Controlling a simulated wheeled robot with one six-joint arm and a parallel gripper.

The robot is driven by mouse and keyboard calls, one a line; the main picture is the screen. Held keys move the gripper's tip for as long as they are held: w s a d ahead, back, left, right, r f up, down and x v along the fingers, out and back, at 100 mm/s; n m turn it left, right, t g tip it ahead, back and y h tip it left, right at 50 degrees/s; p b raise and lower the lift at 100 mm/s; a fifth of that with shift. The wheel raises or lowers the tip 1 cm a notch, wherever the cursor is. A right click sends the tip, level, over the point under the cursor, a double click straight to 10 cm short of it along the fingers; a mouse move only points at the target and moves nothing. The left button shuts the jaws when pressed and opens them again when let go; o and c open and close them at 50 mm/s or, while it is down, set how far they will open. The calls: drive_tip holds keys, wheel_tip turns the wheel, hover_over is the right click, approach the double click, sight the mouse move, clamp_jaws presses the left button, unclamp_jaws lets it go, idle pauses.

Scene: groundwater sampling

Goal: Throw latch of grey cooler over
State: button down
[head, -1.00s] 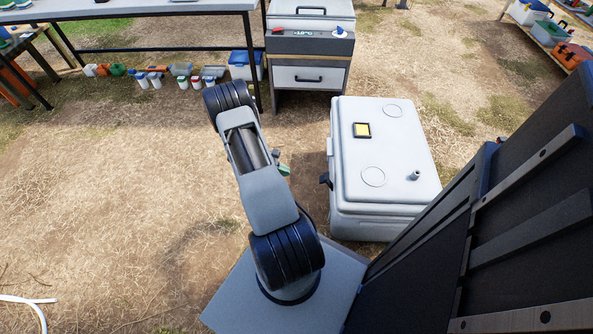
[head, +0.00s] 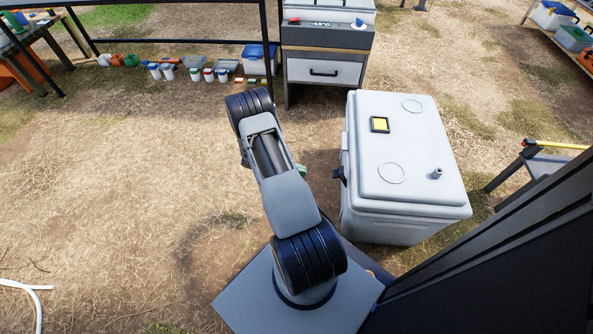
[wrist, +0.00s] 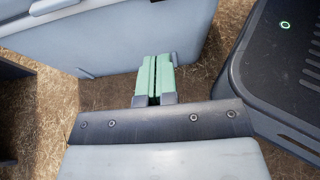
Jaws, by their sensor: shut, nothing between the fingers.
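The grey cooler (head: 425,195) stands on the ground right of my arm in the head view, its lid down. A black latch (head: 339,175) sticks out from its left side. A yellow-faced square (head: 380,124) is on the lid. My gripper, mostly hidden behind my arm, shows as a bit of green (head: 302,169) left of the latch and apart from it. In the wrist view my gripper (wrist: 155,80) has its green fingers together and empty. A pale grey wall (wrist: 135,40), seemingly the cooler's, lies beyond the fingertips. I cannot make out the latch there.
A grey cabinet (head: 325,70) with a drawer stands behind the cooler. A low stand (head: 540,165) is right of the cooler. Dry grass left of my arm is clear, apart from a white hose (head: 30,288).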

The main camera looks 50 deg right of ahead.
sight(341, 177)
drive_tip(key=s+d+b, duration=0.2)
drive_tip(key=s+d, duration=0.3)
drive_tip(key=s, duration=0.2)
drive_tip(key=shift+s+r, duration=0.1)
idle(0.4)
